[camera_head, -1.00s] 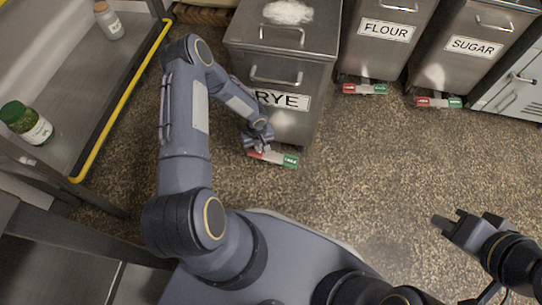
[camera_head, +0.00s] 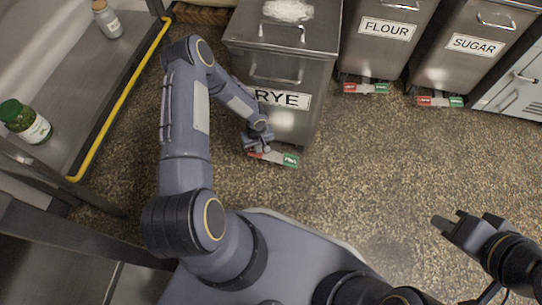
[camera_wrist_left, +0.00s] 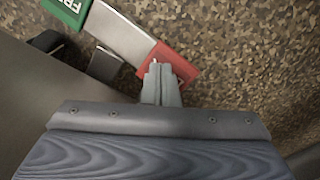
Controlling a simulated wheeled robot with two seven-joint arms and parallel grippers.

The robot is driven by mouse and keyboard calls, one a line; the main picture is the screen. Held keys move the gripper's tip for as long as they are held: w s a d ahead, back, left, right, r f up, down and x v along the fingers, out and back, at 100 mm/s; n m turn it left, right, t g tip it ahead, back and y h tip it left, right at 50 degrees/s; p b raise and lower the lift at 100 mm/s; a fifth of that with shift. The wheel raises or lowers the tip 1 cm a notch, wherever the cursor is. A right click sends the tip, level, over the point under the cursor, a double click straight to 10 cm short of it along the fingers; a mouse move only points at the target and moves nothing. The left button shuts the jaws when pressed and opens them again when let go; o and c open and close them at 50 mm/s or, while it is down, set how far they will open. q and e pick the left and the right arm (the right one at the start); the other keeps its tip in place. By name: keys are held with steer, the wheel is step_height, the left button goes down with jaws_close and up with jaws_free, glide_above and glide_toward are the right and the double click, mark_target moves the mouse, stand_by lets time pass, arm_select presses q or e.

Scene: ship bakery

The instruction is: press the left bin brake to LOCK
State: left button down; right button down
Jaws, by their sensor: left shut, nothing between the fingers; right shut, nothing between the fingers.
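The left bin, marked RYE (camera_head: 300,125), is a steel bin with white powder on its lid. Its brake pedal has a green end (camera_head: 291,160) and a red end (camera_wrist_left: 182,66), joined by a pale bar (camera_wrist_left: 120,33). My left gripper (camera_head: 262,148) is shut and empty at the red end, low in front of the bin. In the left wrist view its fingertips (camera_wrist_left: 158,70) overlap the red end; whether they touch or press it I cannot tell. The red end's lettering is not readable. My right gripper (camera_head: 450,219) is shut and empty, over the floor at right.
The FLOUR bin (camera_head: 375,55) and SUGAR bin (camera_head: 455,65) stand to the right with similar red and green pedals. A yellow-edged shelf (camera_head: 110,110) with a green-capped jar (camera_head: 25,122) is at left. The floor at centre right is clear.

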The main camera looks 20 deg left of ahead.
arm_select(q)
steer(key=shift+f+b, duration=1.1)
steer(key=shift+f, duration=0.1)
steer(key=shift+r, duration=0.1)
steer(key=shift+r+p, duration=2.05)
steer(key=shift+r, duration=1.45)
